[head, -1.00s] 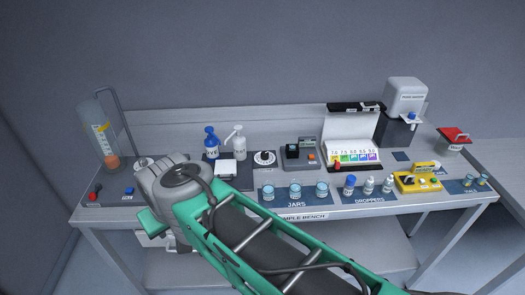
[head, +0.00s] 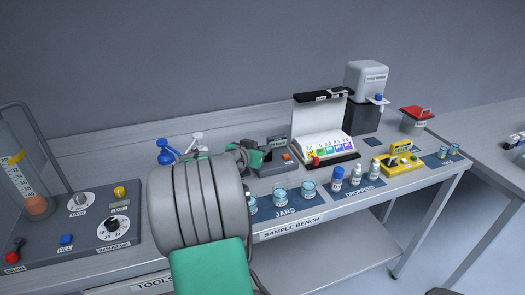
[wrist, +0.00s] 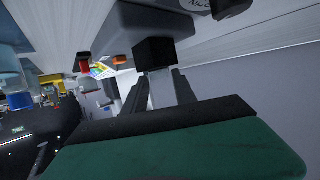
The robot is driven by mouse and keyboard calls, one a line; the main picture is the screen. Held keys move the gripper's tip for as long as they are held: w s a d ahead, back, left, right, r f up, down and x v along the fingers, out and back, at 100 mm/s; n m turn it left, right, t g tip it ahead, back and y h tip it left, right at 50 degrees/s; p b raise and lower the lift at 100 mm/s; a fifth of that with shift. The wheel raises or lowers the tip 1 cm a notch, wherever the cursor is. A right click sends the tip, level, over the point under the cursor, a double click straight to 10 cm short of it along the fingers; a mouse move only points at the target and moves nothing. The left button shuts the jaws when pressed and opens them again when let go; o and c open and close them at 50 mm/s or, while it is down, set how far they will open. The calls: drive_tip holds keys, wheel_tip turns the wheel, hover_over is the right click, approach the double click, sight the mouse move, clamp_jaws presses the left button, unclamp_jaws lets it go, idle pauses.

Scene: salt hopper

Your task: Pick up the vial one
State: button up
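I cannot read any vial label, so I cannot tell for sure which thing is vial one. In the wrist view a small black block (wrist: 153,52), possibly a vial's cap, stands just past the fingertips, against a grey body. My gripper (wrist: 160,84) has its two dark fingers apart, with a pale strip showing between them; I see no firm hold on anything. In the head view my gripper (head: 248,158) reaches the left side of the grey meter (head: 272,172). My wrist hides part of the bench there.
Jars (head: 308,189) and droppers (head: 337,178) stand along the front edge. A colour chart (head: 328,147), a yellow device (head: 403,163) and a dispenser (head: 366,85) are to the right. A control panel (head: 100,222) is at left.

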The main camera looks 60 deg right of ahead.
drive_tip(key=shift+d+f, duration=0.15)
drive_tip(key=shift+d, duration=0.3)
drive_tip(key=shift+c, duration=0.5)
clamp_jaws()
